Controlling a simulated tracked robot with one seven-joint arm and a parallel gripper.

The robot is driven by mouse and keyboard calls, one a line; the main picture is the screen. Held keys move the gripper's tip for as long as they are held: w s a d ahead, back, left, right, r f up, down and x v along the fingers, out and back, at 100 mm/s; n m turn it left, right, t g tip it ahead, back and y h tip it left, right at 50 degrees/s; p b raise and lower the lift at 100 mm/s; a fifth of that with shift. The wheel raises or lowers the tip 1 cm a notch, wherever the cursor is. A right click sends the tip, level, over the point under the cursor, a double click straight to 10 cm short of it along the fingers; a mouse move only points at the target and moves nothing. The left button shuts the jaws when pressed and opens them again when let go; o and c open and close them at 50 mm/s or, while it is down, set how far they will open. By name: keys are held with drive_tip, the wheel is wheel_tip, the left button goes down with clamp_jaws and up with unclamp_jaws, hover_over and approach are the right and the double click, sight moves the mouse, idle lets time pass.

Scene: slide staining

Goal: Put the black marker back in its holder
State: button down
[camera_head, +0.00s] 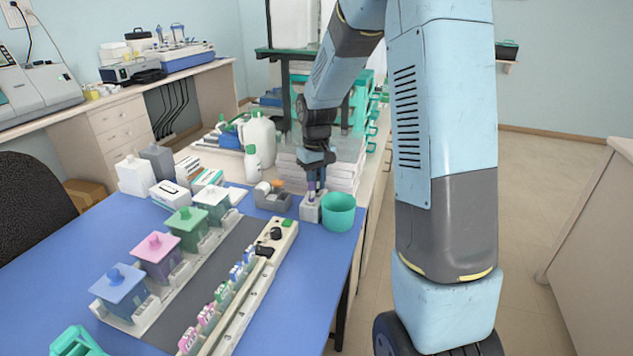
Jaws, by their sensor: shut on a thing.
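My gripper (316,183) points down over the far right part of the blue bench mat. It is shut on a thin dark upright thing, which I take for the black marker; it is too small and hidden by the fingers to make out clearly. Directly below the fingers is a small pale grey block-shaped holder (310,211). The fingertips are at or just above its top; I cannot tell whether the marker's lower end is inside it.
A green cup (339,213) stands right beside the holder. A grey dispenser (271,197) is to its left, with paper stacks (341,176) behind. Lidded staining jars (155,256) and a long white strip device (251,290) fill the nearer mat (55,277).

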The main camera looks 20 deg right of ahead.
drive_tip(key=c, duration=1)
unclamp_jaws()
wheel_tip(320, 180, up, 14)
drive_tip(key=shift+f, duration=0.15)
